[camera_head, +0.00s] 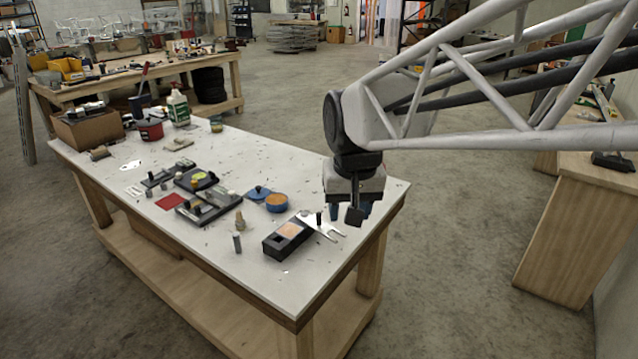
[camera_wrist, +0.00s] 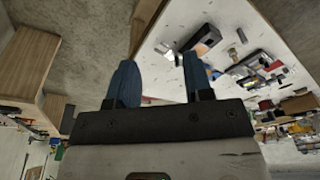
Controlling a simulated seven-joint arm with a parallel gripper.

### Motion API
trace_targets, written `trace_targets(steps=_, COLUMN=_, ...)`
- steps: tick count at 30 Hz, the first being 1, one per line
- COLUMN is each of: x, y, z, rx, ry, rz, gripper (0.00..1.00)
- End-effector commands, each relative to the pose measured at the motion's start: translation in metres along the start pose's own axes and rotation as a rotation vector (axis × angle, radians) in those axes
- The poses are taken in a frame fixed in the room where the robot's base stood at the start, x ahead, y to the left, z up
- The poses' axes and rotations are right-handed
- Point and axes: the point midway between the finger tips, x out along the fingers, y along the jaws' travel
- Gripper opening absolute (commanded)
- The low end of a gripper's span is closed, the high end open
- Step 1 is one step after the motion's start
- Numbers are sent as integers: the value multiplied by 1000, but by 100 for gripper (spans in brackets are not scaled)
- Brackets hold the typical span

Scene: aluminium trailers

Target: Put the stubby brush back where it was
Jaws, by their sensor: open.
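A small tan, upright object (camera_head: 239,221) stands on the white table left of the black block; it may be the stubby brush, but it is too small to be sure. A grey cylinder (camera_head: 237,242) stands just in front of it. My gripper (camera_head: 350,211) hangs above the table's right end, to the right of these things and apart from them. In the wrist view its two blue fingers (camera_wrist: 161,78) are spread with nothing held between them. The table edge and floor show beyond them.
On the white table (camera_head: 340,262), a black block with an orange-tan inset (camera_head: 289,237) and a flat forked metal piece (camera_head: 322,228) lie near my gripper. The table's front right corner is clear.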

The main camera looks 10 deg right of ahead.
Motion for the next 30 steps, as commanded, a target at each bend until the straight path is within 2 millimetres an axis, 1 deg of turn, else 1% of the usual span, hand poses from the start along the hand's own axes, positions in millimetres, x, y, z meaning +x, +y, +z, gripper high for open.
trace_targets(steps=1, x=-1, y=6, z=16, rx=-3, ry=7, rz=1, gripper=47)
trace_targets(steps=9, x=2, y=33, z=92, rx=-25, ry=37, rz=7, gripper=47)
trace_targets(steps=12, x=6, y=40, z=116, rx=-34, ry=47, rz=10, gripper=47)
trace_targets(steps=15, x=10, y=44, z=134, rx=-39, ry=55, rz=12, gripper=47)
trace_targets(steps=18, x=13, y=48, z=146, rx=-44, ry=60, rz=14, gripper=47)
trace_targets(steps=21, x=15, y=49, z=153, rx=-47, ry=61, rz=15, gripper=47)
trace_targets(steps=30, x=16, y=49, z=154, rx=-48, ry=62, rz=15, gripper=47)
